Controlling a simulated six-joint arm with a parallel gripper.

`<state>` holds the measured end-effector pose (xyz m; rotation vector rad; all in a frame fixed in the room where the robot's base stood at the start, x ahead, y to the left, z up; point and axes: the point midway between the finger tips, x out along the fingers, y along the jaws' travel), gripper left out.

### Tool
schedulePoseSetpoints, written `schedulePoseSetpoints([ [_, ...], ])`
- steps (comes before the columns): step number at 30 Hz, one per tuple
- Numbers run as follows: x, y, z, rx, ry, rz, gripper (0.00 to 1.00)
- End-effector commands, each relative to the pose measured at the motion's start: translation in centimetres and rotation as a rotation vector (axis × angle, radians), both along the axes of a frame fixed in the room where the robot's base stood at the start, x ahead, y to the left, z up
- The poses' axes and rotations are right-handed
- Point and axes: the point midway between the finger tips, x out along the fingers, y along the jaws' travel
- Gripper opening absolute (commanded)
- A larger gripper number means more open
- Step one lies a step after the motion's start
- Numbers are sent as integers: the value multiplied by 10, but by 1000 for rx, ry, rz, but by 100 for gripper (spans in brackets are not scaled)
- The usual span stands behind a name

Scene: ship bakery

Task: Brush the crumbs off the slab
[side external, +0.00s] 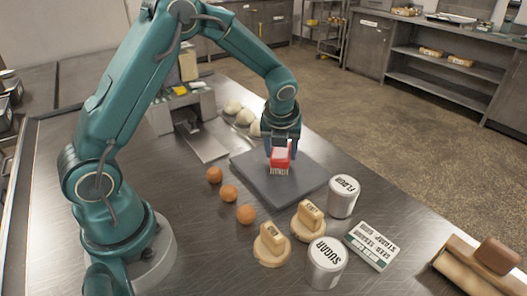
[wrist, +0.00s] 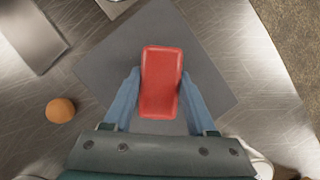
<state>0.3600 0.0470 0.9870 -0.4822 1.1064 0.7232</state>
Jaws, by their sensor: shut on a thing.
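The slab (side external: 300,190) is a flat dark grey square on the steel table. It also shows in the wrist view (wrist: 105,70). My gripper (side external: 281,148) is shut on a red brush (side external: 281,158), with its bristles pointing down at the slab's middle. I cannot tell whether the bristles touch the slab. In the wrist view my two blue fingers (wrist: 160,95) hold the red brush back (wrist: 162,70) from both sides. No crumbs can be made out on the visible slab; the brush and gripper hide part of it.
Several orange-brown balls (side external: 228,193) lie left of the slab. A flour tin (side external: 343,197), a sugar tin (side external: 325,263), wooden stamps (side external: 308,221) and a labelled box (side external: 371,246) stand in front. A grey machine (side external: 183,112) and pale dough balls (side external: 245,117) are behind.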

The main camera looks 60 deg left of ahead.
Motion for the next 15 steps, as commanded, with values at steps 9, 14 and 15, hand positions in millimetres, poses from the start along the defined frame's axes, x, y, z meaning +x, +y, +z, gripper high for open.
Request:
schedulePoseSetpoints([
  [9, -1, 30, 0, 0, 3, 4, 5],
  [14, -1, 45, -1, 1, 4, 3, 5],
  [15, -1, 48, -1, 0, 3, 4, 5],
])
